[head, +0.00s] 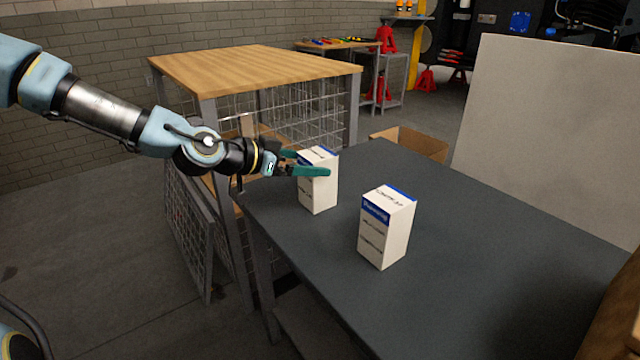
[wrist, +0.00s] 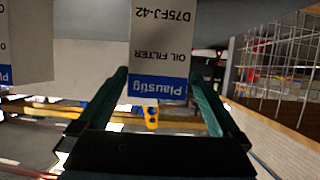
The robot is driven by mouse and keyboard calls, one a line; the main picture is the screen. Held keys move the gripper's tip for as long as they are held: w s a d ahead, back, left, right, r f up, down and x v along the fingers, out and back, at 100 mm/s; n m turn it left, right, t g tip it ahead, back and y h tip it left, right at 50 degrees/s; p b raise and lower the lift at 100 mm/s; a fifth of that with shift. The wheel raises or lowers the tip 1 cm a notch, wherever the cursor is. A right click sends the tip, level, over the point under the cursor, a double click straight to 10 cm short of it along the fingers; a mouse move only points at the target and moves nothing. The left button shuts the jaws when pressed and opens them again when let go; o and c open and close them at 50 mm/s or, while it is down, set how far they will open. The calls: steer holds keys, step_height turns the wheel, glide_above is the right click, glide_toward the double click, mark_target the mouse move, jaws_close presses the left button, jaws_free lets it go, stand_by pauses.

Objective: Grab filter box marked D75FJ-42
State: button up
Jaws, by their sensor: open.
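The filter box marked D75FJ-42 (wrist: 160,45) is white with a blue Plaustig band and OIL FILTER lettering, upside down in the wrist view. It stands upright near the left edge of the dark table in the head view (head: 319,194). My gripper (head: 311,167) is open at the upper part of this box. One green finger crosses the box's near side, and the other is partly hidden behind it. In the wrist view, the box's face lies between my two fingers (wrist: 158,78), with a gap visible at the sides.
A second white and blue box (head: 385,228) stands to the right and nearer on the table (head: 470,270); its marking is too small to read. A wood-topped mesh cage (head: 255,70) stands behind my arm. A grey panel (head: 555,130) rises behind the table. The table's middle right is clear.

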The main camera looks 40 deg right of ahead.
steer(key=shift+f+x, duration=0.2)
steer(key=shift+x, duration=1.35)
steer(key=shift+f+x, duration=0.15)
steer(key=shift+x, duration=1.4)
steer(key=shift+s+a, duration=0.1)
steer(key=shift+a, duration=0.05)
jaws_close()
